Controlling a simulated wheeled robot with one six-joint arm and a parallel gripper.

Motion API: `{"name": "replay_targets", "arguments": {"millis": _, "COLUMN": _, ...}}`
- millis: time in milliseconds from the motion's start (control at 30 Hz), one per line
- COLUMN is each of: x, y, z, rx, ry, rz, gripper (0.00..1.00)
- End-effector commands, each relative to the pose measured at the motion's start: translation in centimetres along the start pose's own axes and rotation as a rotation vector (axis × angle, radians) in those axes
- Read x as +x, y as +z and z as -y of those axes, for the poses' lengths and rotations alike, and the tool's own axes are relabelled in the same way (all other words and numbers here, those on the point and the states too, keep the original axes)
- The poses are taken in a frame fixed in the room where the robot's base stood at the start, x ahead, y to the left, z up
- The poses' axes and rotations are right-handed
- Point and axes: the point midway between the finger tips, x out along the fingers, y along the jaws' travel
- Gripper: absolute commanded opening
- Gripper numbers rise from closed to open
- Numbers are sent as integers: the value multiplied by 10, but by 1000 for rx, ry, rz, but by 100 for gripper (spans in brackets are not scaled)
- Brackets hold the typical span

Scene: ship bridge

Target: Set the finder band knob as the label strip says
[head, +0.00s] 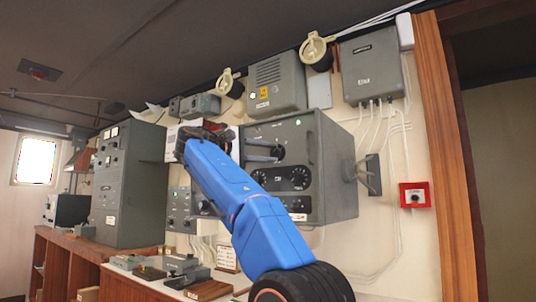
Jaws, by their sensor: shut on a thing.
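A grey equipment box (335,150) is mounted on the wall, with a black knob (281,153) on the upper part of its front. My gripper (276,151) reaches across from the left, its two grey fingers closed on this knob. The fingers partly cover the knob, and its pointer and markings are too small to read. Two round black dials (299,178) sit lower on the same front. A small white strip (298,217) is at the bottom of the front; its text cannot be read. I cannot tell whether it is the label strip.
My blue arm crosses the middle of the view. A desk (140,285) with small grey devices stands below. A tall grey cabinet (128,185) is at the left. A red wall box (415,195) and cables are at the right, beside a wooden post (450,150).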

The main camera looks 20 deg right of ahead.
Motion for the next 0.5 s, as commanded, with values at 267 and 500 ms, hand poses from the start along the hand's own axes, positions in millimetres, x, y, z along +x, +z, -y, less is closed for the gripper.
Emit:
{"name": "replay_targets", "arguments": {"millis": 267, "x": 0, "y": 0, "z": 1, "rx": 68, "ry": -32, "rz": 2, "gripper": 6}}
{"name": "replay_targets", "arguments": {"millis": 500, "x": 0, "y": 0, "z": 0, "rx": 79, "ry": -37, "rz": 3, "gripper": 6}}
